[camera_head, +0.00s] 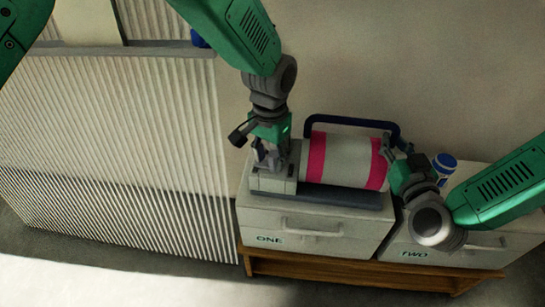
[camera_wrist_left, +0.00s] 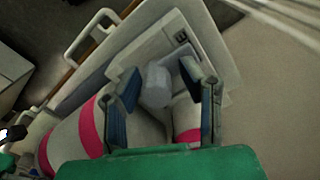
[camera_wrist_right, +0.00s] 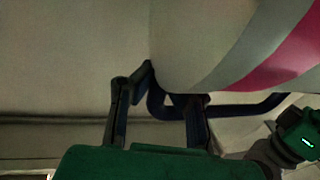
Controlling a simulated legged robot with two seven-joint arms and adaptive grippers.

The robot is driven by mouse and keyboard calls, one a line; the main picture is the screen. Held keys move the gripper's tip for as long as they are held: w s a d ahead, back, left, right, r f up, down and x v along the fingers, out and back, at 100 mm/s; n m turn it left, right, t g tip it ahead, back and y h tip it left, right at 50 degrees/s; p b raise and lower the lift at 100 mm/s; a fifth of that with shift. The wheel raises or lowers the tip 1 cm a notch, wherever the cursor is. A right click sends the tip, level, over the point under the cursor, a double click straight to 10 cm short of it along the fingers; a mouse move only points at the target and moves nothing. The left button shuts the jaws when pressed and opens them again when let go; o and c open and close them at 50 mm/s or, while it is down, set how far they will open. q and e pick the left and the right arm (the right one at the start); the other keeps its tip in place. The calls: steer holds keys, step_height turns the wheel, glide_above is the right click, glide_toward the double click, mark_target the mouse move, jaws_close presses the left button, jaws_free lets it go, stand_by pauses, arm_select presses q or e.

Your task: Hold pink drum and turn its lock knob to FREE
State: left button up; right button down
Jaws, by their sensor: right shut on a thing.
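The pink drum (camera_head: 345,163) is a pale cylinder with pink bands, lying on its side on a stand above drawer ONE. A grey block (camera_head: 272,184) stands at its left end. My left gripper (camera_head: 268,158) is over this block; in the left wrist view its fingers (camera_wrist_left: 163,88) are apart on either side of the grey lock knob (camera_wrist_left: 156,86). Contact with the knob cannot be told. My right gripper (camera_head: 393,160) is shut at the drum's right end; in the right wrist view its fingertips (camera_wrist_right: 172,82) meet the drum's lower edge. The knob's setting is unreadable.
A dark blue handle (camera_head: 350,121) arches behind the drum. Drawer units ONE (camera_head: 310,222) and TWO (camera_head: 440,250) sit on a wooden bench (camera_head: 340,274). A blue-and-white container (camera_head: 444,168) stands right of my right gripper. A corrugated panel (camera_head: 115,130) fills the left.

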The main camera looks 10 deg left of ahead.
mark_target(271, 155)
arm_select(q)
steer(key=shift+d, duration=0.1)
steer(key=shift+r, duration=0.35)
step_height(271, 155, up, 11)
arm_select(e)
steer(key=shift+a, duration=0.1)
arm_select(q)
steer(key=shift+r, duration=0.1)
arm_select(e)
steer(key=c, duration=1.6)
jaws_free()
